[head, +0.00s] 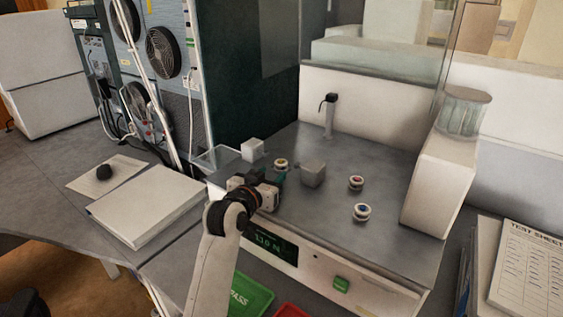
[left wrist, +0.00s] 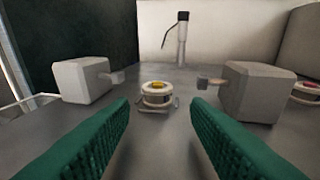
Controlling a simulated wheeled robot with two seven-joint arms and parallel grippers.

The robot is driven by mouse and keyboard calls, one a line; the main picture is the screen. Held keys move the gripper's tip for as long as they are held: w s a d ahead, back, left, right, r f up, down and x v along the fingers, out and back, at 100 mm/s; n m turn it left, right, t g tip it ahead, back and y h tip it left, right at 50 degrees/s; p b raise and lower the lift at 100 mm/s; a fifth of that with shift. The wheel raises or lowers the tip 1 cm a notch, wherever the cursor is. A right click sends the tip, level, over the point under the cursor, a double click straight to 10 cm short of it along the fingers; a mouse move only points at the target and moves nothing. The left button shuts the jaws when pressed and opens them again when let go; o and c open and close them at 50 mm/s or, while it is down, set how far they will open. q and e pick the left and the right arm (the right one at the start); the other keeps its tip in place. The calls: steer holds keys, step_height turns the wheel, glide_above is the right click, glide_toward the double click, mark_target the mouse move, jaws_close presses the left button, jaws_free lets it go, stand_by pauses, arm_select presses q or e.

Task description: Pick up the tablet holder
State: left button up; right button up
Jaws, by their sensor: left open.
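A small round white tablet holder (head: 281,163) with a yellow top sits on the grey deck of the machine, between two grey jaw blocks. In the left wrist view this holder (left wrist: 156,98) is upright, straight ahead and centred between my fingers. Two more holders stand apart to the right, one with a red top (head: 356,182) and one with a blue top (head: 361,211). My left gripper (head: 278,178) is open and empty, just in front of the yellow-topped holder. Its green fingers point at it from either side and do not touch it.
The left jaw block (head: 252,149) and right jaw block (head: 313,174) flank the holder closely. A probe on a post (head: 329,117) stands behind. A white housing (head: 440,185) bounds the deck at right. Green (head: 250,297) and red trays lie below the front panel.

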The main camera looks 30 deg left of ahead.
mark_target(279, 165)
arm_select(q)
steer(key=shift+w+f, duration=0.1)
steer(key=shift+w, duration=0.55)
steer(key=w, duration=0.1)
steer(key=w+p, duration=0.2)
steer(key=w, duration=0.1)
steer(key=shift+a, duration=0.35)
steer(key=shift+w+f, duration=0.1)
steer(key=shift+w, duration=0.3)
arm_select(e)
steer(key=shift+w+a+r, duration=0.1)
steer(key=shift+w+r, duration=0.3)
steer(key=shift+r, duration=0.2)
steer(key=shift+w+a+r, duration=0.1)
steer(key=shift+w+r, duration=0.3)
steer(key=shift+r, duration=0.2)
arm_select(q)
steer(key=shift+s, duration=0.1)
steer(key=c, duration=0.8)
arm_select(e)
steer(key=shift+s, duration=0.1)
